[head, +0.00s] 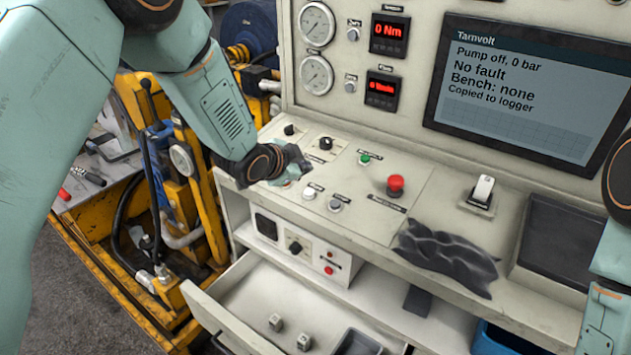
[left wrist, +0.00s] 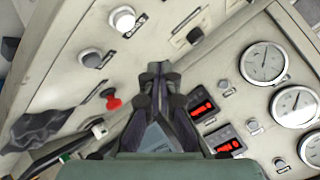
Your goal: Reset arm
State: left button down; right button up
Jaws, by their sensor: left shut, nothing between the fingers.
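My left arm (head: 215,105) comes in from the left, and its gripper (head: 297,168) is over the left part of the control desk, near the black knobs. In the left wrist view the left gripper (left wrist: 158,72) has its fingertips together with nothing between them, in front of the panel. I cannot tell its exact height above the desk. My right arm (head: 608,300) shows only as links at the right edge; its gripper is out of view.
The desk carries a green button (head: 364,158), a red mushroom button (head: 395,185), a white rocker switch (head: 483,190) and a dark crumpled cloth (head: 447,255). An open drawer (head: 215,318) juts out below. The screen (head: 528,92) reads pump off, no fault. Yellow machinery (head: 150,110) stands at left.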

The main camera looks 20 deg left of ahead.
pick_arm(q)
jog(key=s+a+f+n+g+y+b, duration=0.1)
jog(key=s+f+n+g+b, duration=0.4)
jog(key=s+f, duration=1.4)
jog(key=s+a+f+n+g+y+b, duration=0.1)
jog(key=s+f+n+g+b, duration=0.4)
jog(key=s+f+b, duration=0.7)
jog(key=s+f+n, duration=0.1)
jog(key=s+f, duration=0.3)
jog(key=s, duration=0.3)
jog(key=s+a+f+n, duration=0.1)
jog(key=s+f, duration=0.3)
jog(key=s, duration=0.4)
jog(key=shift+s+a+g+y, duration=0.2)
jog(key=shift+s+g+y, duration=0.1)
jog(key=shift+y, duration=0.1)
